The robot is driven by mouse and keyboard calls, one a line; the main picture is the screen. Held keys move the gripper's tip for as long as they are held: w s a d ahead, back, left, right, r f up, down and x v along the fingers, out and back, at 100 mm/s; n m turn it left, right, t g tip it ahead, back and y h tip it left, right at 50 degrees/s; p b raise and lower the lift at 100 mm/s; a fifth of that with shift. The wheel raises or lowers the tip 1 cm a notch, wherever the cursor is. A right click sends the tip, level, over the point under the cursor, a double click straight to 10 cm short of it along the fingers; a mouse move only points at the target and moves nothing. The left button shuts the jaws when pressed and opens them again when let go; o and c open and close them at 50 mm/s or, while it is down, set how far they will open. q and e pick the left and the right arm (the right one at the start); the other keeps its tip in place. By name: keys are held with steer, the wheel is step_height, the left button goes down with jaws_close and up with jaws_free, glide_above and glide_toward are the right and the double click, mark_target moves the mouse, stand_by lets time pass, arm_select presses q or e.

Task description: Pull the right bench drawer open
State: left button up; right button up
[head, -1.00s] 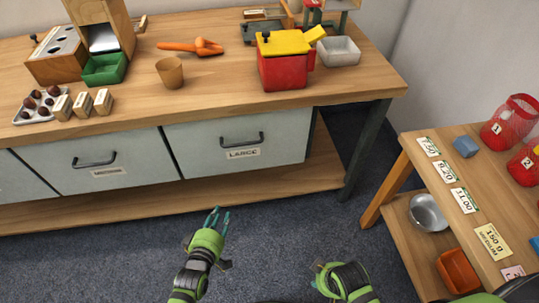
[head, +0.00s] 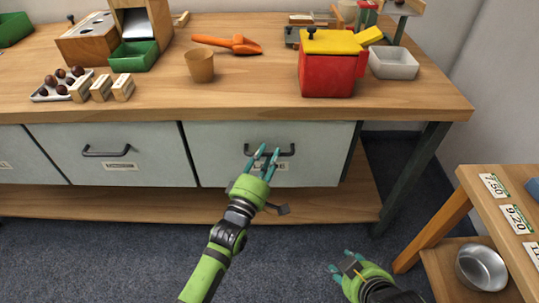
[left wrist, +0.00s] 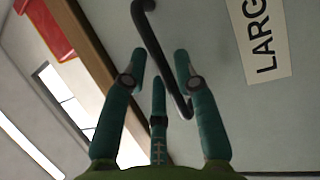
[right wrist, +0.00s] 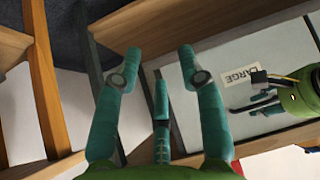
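The right bench drawer (head: 224,143) has a pale grey front and is shut. Its dark bar handle (head: 285,152) sits above a label, which reads LARGE in the right wrist view (right wrist: 240,76). My left gripper (head: 264,160) is open in front of this handle. In the left wrist view the handle (left wrist: 163,50) passes between the spread teal fingers (left wrist: 160,75); I cannot tell whether they touch it. My right gripper (head: 342,262) is open and empty, low in front of the bench's right end.
The middle drawer (head: 75,155) is shut. The bench top holds a red box with yellow lid (head: 328,75), a cup (head: 200,66) and an orange scoop (head: 228,43). A side table (head: 500,215) with a metal bowl (head: 481,267) stands at the right.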

arm_select(q)
steer(key=shift+w+d+r, duration=0.1)
steer(key=shift+w+d, duration=0.2)
steer(key=shift+w, duration=0.35)
arm_select(e)
steer(key=shift+w+a+r+t, duration=0.25)
steer(key=shift+w+r, duration=0.1)
steer(key=shift+w, duration=0.1)
steer(key=shift+w+a+r+t, duration=0.15)
steer(key=shift+w+r+t, duration=0.1)
steer(key=shift+w+r, duration=0.15)
arm_select(q)
jaws_close()
